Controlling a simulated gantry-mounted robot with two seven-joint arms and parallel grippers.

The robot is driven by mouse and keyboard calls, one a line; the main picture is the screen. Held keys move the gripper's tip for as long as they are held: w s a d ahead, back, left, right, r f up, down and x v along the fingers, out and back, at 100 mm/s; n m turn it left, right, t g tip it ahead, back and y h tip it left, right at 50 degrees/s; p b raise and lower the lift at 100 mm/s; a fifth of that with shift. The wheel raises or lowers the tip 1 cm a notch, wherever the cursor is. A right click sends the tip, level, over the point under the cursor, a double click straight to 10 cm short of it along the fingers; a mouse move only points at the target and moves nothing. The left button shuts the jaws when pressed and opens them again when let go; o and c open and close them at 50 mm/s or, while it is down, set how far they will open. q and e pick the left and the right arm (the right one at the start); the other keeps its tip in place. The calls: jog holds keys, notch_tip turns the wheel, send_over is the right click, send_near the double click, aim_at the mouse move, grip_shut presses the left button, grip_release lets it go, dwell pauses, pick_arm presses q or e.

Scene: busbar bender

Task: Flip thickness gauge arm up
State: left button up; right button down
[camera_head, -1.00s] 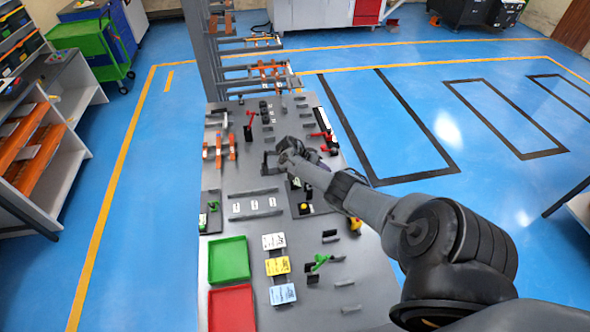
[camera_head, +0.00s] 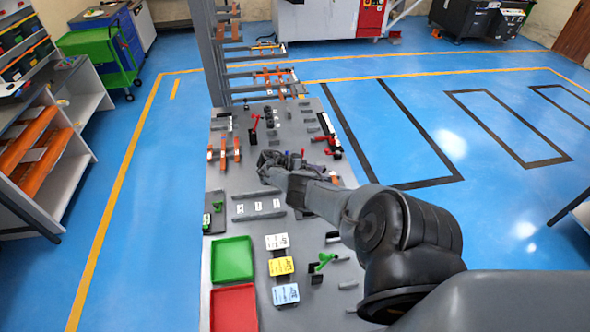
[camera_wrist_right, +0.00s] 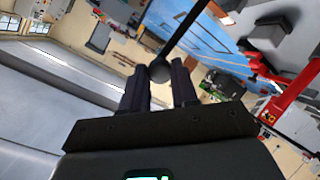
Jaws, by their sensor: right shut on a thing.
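My right gripper (camera_head: 266,162) is over the middle of the grey bench, with its arm reaching in from the right. In the right wrist view its two dark fingers (camera_wrist_right: 160,88) are closed around a round black knob (camera_wrist_right: 160,70) on a thin black rod (camera_wrist_right: 185,27), which looks like the thickness gauge arm. The rod runs from the knob up and to the right in that view. In the head view the hand hides the knob and rod, and the gauge's base cannot be made out. My left gripper is not in view.
The grey bench (camera_head: 222,180) holds a green tray (camera_head: 232,258), a red tray (camera_head: 234,308) and white, yellow and blue cards. Red-handled clamps stand near its far end; one red part (camera_wrist_right: 290,95) shows in the right wrist view. A rack (camera_head: 205,50) stands behind.

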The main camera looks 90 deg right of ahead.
jog(key=c, duration=0.8)
grip_release()
jog(key=shift+c, duration=0.2)
jog(key=shift+w, duration=0.1)
jog(key=b+v, duration=0.1)
jog(key=v, duration=0.9)
jog(key=shift+w+r, duration=0.2)
jog(key=shift+w, duration=0.15)
jog(key=shift+a, duration=0.15)
